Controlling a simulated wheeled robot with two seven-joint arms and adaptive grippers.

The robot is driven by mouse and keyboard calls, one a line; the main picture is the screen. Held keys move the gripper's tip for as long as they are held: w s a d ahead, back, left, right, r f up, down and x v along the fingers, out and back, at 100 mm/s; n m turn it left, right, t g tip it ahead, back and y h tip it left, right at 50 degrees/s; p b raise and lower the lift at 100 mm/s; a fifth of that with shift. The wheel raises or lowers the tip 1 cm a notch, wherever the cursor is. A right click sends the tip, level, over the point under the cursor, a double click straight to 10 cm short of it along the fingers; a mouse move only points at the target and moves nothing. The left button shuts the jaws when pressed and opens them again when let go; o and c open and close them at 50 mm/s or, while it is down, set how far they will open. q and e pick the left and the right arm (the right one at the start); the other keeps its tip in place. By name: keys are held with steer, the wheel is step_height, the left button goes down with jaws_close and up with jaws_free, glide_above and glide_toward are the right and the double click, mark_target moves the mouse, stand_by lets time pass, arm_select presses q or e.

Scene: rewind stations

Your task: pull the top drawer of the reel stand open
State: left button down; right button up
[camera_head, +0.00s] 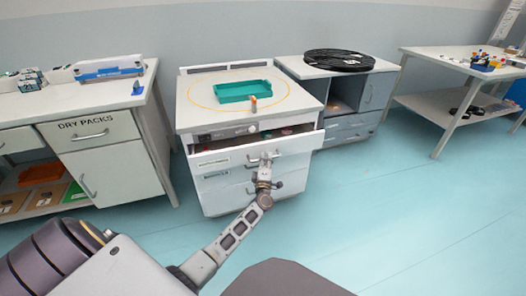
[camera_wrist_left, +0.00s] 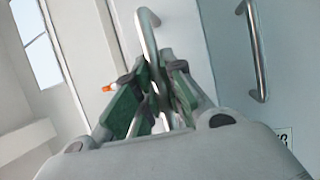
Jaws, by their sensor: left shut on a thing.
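The reel stand (camera_head: 190,110) is a white cabinet in the middle of the head view. Its top drawer (camera_head: 225,160) stands partly out, with a dark gap above the front showing small reddish and green things inside. My left gripper (camera_head: 264,160) is at the front of this drawer, shut on its handle. In the left wrist view the green-padded fingers (camera_wrist_left: 155,95) close around the curved metal handle (camera_wrist_left: 147,35). The drawer below (camera_head: 225,182) looks shut, and its handle is partly hidden by my wrist. My right gripper is not in view.
A teal tray (camera_head: 243,91) and a small orange-topped item (camera_head: 253,104) sit on the stand. A grey cabinet with a black reel (camera_head: 339,60) stands close on the right. The dry packs bench (camera_head: 105,150) is left. The floor (camera_head: 370,220) in front is clear.

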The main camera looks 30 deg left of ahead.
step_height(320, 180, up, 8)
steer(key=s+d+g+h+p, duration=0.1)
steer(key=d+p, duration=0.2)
arm_select(q)
steer(key=s+d+p, duration=0.2)
steer(key=s+d, duration=0.9)
steer(key=d, duration=0.2)
steer(key=shift+s+d+p, duration=0.2)
steer(key=shift+s+p, duration=0.05)
steer(key=shift+p, duration=0.05)
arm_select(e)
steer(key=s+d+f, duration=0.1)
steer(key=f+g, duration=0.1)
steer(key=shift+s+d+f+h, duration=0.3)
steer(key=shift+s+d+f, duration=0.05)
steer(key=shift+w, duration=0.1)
